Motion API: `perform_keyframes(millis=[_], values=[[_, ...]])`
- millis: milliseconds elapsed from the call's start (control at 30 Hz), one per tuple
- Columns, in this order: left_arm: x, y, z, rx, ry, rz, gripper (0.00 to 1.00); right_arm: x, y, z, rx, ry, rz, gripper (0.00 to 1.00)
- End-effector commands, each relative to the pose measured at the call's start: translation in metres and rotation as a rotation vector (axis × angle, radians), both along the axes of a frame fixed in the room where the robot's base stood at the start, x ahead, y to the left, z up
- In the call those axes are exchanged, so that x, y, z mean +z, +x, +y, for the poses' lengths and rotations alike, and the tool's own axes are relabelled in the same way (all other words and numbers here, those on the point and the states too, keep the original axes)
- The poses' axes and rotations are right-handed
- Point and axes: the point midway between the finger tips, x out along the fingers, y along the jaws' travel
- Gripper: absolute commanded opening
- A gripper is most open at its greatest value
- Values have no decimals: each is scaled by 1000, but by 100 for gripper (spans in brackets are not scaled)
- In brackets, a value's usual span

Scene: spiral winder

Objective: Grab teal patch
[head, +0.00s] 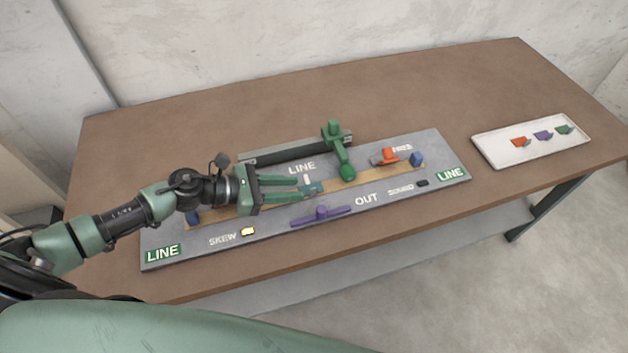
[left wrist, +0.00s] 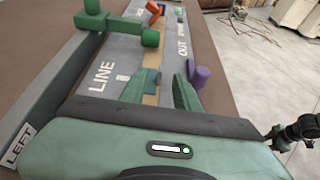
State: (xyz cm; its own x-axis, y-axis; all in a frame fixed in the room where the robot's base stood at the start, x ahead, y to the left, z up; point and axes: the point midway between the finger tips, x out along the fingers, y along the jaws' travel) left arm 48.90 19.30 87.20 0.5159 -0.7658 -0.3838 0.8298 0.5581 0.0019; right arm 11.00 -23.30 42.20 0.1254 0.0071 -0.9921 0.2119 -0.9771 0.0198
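A small teal patch (head: 314,188) lies on the tan strip (head: 268,201) of the grey board, just left of the green carriage. In the left wrist view the teal patch (left wrist: 152,82) shows between the finger ends. My left gripper (head: 303,186) reaches in from the left, low over the strip, with its fingertips at the patch. In the left wrist view the fingers of the left gripper (left wrist: 159,86) are apart, with a gap visible on the patch's right side. Contact with the patch is unclear.
A green carriage (head: 347,172) on a dark rail (head: 285,152) stands right of the fingertips. A purple handle (head: 321,213) sits in front. An orange piece (head: 387,156) and blue block (head: 417,159) are farther right. A white tray (head: 492,151) holds orange, purple and green pieces.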

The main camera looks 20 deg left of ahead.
Motion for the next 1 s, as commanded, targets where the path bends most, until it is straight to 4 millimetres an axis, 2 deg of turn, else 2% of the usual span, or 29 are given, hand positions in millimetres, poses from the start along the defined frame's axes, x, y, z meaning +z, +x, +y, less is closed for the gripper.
perform_keyframes(millis=[33,100,233,333,567,733,833,867,1000], values=[[1,5,-6,0,-3,-2,31,3,-16,-1,0,-2,23,42],[-1,8,-12,1,-3,-3,31,6,-33,-2,0,-4,48,42],[-6,18,-26,2,-5,-1,31,16,-47,-3,0,-6,69,42],[-13,25,-38,3,-4,-1,31,23,-43,-3,0,-5,62,42],[-23,34,-50,2,-1,-3,31,27,-12,0,0,-1,15,42],[-24,33,-49,1,0,-2,31,26,-12,-1,0,-1,16,42],[-24,33,-49,1,-1,-3,3,26,-16,-1,0,-2,22,42],[-24,33,-49,2,-1,-2,0,26,-18,-1,0,-2,25,42],[-24,33,-49,2,-1,-2,0,26,-25,-2,0,-4,35,42]])
